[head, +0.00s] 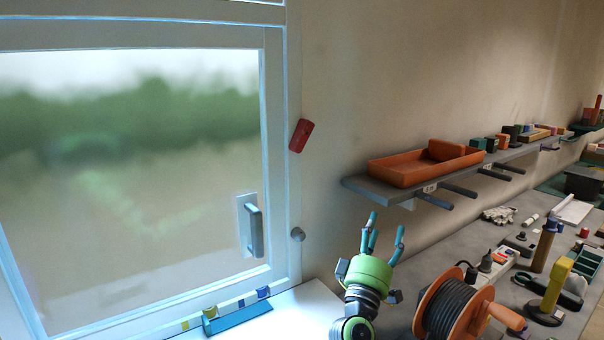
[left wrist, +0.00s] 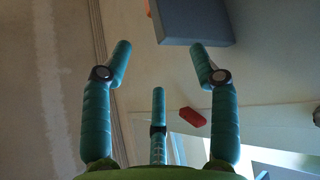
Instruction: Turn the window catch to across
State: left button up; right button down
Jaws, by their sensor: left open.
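The window catch (head: 252,228) is a grey handle on a pale plate at the lower right of the window. Its handle hangs down, roughly upright in the picture. My left gripper (head: 384,227) has a green body and teal fingers. It is to the right of the catch, clearly apart from it, with its fingers pointing up. The left wrist view shows the same gripper (left wrist: 159,62) with its fingers spread and nothing between them. I cannot make out the catch in that view. My right gripper is not in view.
A grey shelf (head: 378,193) with an orange tray (head: 405,171) is on the wall to the right. A cable reel (head: 450,308) stands on the cluttered bench. A blue tray (head: 238,318) lies on the sill.

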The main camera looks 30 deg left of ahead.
aim_at(304, 134)
pick_arm(q)
jog(key=s+a+r+n+g+y, duration=0.2)
jog(key=a+r+n+g+y, duration=0.65)
jog(key=n, duration=0.65)
jog(key=s+a+r+n+g+y, duration=0.2)
jog(key=a+r+n+g+y, duration=0.25)
jog(key=r+n+g, duration=0.6)
jog(key=a+n+p, duration=0.1)
jog(key=w+a+n+t+p, duration=0.1)
jog(key=a+n, duration=0.1)
jog(key=w+a+n+t+p, duration=0.1)
jog(key=a, duration=0.1)
jog(key=shift+w+a+n, duration=0.2)
jog(key=shift+w+n, duration=0.05)
jog(key=shift+n, duration=0.1)
jog(key=shift+w+a, duration=0.15)
jog(key=shift+a, duration=0.15)
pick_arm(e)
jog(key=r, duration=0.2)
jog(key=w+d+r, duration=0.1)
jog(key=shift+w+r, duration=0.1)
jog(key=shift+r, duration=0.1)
pick_arm(q)
jog(key=c, duration=1.2)
